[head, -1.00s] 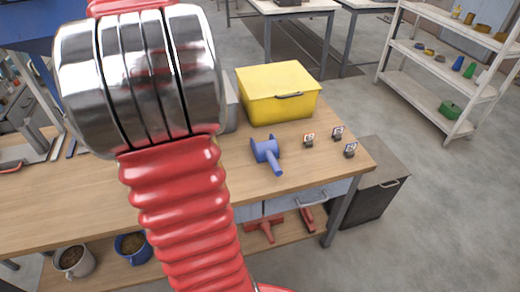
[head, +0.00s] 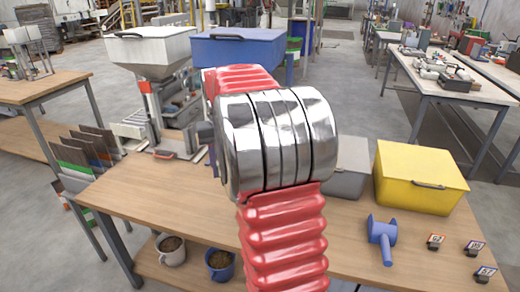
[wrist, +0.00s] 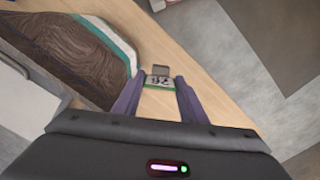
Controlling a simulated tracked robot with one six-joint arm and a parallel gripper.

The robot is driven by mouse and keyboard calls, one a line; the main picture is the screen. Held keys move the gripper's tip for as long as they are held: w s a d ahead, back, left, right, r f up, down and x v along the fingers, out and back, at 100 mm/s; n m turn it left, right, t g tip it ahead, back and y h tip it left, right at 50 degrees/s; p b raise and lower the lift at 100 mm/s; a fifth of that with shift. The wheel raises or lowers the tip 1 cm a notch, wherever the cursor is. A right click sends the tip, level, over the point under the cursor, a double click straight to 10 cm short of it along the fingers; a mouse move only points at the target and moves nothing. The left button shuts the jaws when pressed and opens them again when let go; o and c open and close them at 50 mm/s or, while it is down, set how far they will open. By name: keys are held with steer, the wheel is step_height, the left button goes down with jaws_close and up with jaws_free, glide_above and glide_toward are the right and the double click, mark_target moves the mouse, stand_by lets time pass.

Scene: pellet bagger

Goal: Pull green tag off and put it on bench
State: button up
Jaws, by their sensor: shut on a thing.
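In the wrist view my gripper (wrist: 159,92) has its two purple-grey fingers shut on the green tag (wrist: 159,81). The tag is a small block with a pale face, dark figures and a green lower edge, held between the fingertips. Beneath it is a pale wooden surface, with the gap hard to judge. In the head view my red ribbed arm hides most of the gripper and the tag. The wooden bench (head: 150,190) runs across the middle of the head view.
A blue mallet-like tool (head: 381,236), a yellow box (head: 420,178) and three small number tags, one being (head: 435,241), sit on the bench's right part. A hopper machine (head: 150,55) stands behind. A brown item with teal-white edging (wrist: 70,50) is close left in the wrist view.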

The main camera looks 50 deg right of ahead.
steer(key=w+a+f+n, duration=0.2)
steer(key=a+f, duration=0.3)
steer(key=a, duration=0.4)
steer(key=w+a+f+n, duration=0.2)
steer(key=a+f, duration=0.3)
steer(key=a, duration=0.4)
steer(key=w+a+f+n, duration=0.2)
steer(key=a+f, duration=0.4)
steer(key=a, duration=0.3)
steer(key=shift+w+a, duration=0.2)
steer(key=shift+w, duration=0.6)
